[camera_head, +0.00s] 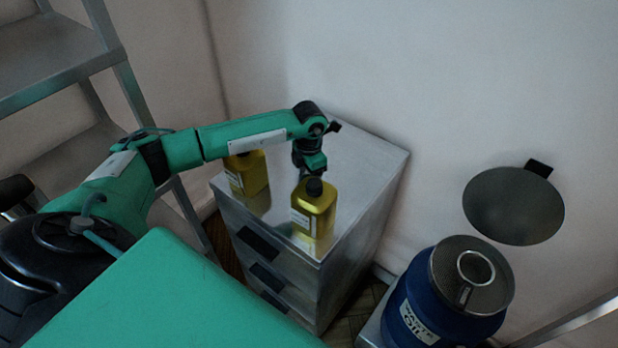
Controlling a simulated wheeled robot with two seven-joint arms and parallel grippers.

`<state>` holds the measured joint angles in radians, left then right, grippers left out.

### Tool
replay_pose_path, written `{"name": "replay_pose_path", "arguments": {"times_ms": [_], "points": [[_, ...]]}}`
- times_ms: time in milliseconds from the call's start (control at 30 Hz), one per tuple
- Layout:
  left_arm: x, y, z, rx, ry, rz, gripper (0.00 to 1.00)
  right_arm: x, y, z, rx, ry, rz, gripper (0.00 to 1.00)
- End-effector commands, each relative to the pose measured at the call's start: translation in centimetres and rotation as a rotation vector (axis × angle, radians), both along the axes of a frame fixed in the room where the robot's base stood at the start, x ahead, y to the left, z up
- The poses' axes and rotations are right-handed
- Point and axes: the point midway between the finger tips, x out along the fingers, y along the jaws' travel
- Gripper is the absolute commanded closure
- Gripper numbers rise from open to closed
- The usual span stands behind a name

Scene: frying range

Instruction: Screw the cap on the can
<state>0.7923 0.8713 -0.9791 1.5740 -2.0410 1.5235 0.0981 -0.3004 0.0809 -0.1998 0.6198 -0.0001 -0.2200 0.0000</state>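A yellow can (312,209) with a pale label stands upright near the front edge of a metal drawer cabinet. A dark cap (314,187) shows at the can's top; I cannot tell whether it is seated on the neck or held there. My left gripper (312,174) points down right above the cap, at the can's top. Its fingers are small and dark, so I cannot tell whether they are open or shut, or whether they touch the cap. My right gripper is not in view.
A second yellow can (246,175) stands to the left on the cabinet (372,165), partly behind my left arm. A blue waste oil drum (440,312) with a strainer (492,292) on top stands at the right. A round dark lid (513,206) is by the wall. Metal shelving (52,62) is at the left.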

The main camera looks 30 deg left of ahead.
Motion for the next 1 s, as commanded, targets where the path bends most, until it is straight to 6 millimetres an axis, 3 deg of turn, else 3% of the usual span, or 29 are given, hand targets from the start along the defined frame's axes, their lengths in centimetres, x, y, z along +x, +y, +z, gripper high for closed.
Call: {"name": "replay_pose_path", "arguments": {"times_ms": [267,500,1000], "points": [[0.00,-0.01,-0.03,0.000,0.000,0.000,0.35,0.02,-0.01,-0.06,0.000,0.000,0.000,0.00],[0.00,0.00,-0.01,0.000,0.000,0.000,0.80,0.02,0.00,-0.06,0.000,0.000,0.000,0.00],[0.05,0.02,0.57,-0.001,-0.002,0.000,0.82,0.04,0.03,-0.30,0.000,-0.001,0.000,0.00]]}}
